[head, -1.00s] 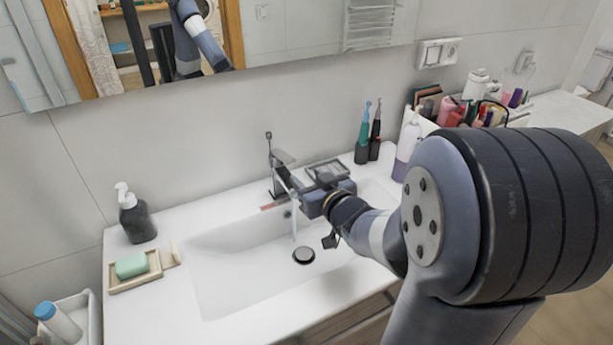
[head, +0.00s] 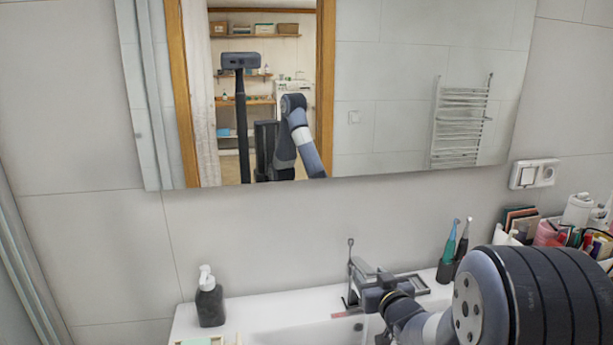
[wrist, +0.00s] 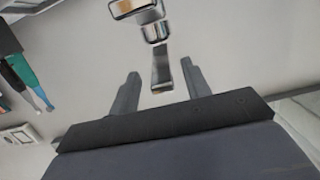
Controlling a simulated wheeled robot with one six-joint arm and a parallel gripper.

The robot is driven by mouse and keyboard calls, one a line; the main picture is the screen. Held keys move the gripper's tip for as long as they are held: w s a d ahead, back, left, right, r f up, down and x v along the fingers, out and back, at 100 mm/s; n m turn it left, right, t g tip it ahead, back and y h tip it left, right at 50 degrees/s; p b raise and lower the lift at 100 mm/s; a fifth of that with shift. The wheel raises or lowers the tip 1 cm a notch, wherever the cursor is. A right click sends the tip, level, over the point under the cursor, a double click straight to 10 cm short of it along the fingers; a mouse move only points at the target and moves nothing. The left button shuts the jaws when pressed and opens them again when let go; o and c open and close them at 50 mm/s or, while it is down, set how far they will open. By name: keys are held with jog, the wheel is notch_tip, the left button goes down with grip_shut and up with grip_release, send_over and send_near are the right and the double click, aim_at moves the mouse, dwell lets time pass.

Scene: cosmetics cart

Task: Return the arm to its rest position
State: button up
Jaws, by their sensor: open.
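In the wrist view, my gripper (wrist: 160,90) has its two grey fingers spread apart with nothing held between them. The chrome faucet (wrist: 155,32) shows beyond and between the fingers, and I cannot tell the exact gap. In the head view, my gripper (head: 383,336) is in front of the faucet (head: 352,277) over the sink, with its fingers near the bottom edge and partly cut off. My arm reaches in from the lower right and hides part of the counter.
A dark soap dispenser (head: 210,304) stands at the left of the white counter (head: 270,306). Electric toothbrushes (head: 449,245) stand right of the faucet. Cosmetics (head: 550,233) crowd the far right. The mirror (head: 400,90) hangs above, reflecting my arm. The wall sits close behind the faucet.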

jog(key=shift+x, duration=0.85)
jog(key=shift+f, duration=0.15)
jog(key=shift+r, duration=0.3)
